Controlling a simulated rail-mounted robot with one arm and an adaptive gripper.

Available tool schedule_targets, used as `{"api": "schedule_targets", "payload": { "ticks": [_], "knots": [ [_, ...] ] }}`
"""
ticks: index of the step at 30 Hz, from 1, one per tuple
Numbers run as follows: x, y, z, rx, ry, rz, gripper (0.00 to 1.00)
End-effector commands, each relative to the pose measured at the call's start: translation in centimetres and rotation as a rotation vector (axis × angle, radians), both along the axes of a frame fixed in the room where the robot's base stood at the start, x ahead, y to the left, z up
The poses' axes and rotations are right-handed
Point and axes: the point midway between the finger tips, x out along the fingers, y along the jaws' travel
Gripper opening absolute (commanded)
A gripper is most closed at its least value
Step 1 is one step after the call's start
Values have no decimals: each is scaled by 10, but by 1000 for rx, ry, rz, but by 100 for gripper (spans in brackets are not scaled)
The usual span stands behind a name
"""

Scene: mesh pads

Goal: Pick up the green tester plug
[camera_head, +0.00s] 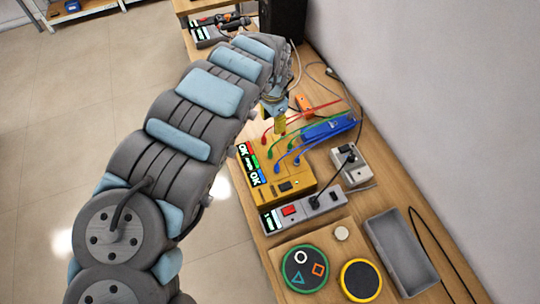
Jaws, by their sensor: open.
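The green tester plug (270,142) appears small at the end of a green cable, at the far side of the yellow tester box (292,172). A red plug (263,139) is just left of it, and blue plugs (276,160) are on its near side. Whether the green plug is seated in a socket is too small to tell. My gripper (280,123) is open, pointing down just beyond and slightly right of the green plug, close to the cables. The gap between its fingers is hard to make out, and I see nothing held.
A blue device (328,128) joins the cables at right. A power strip (302,208), grey socket box (350,163), empty grey tray (401,250) and round pads (305,269) stand nearer. The white wall (430,90) bounds the table's right side.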

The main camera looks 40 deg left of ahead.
Motion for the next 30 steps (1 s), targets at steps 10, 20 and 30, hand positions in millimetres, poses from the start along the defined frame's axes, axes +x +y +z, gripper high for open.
{"api": "schedule_targets", "payload": {
  "ticks": [10, 20, 30],
  "knots": [
    [-9, 0, -26, -6, 23, 0, 53],
    [-9, 0, -60, -6, 22, 1, 53],
    [-9, 1, -94, -4, 20, 1, 53]
  ]
}}
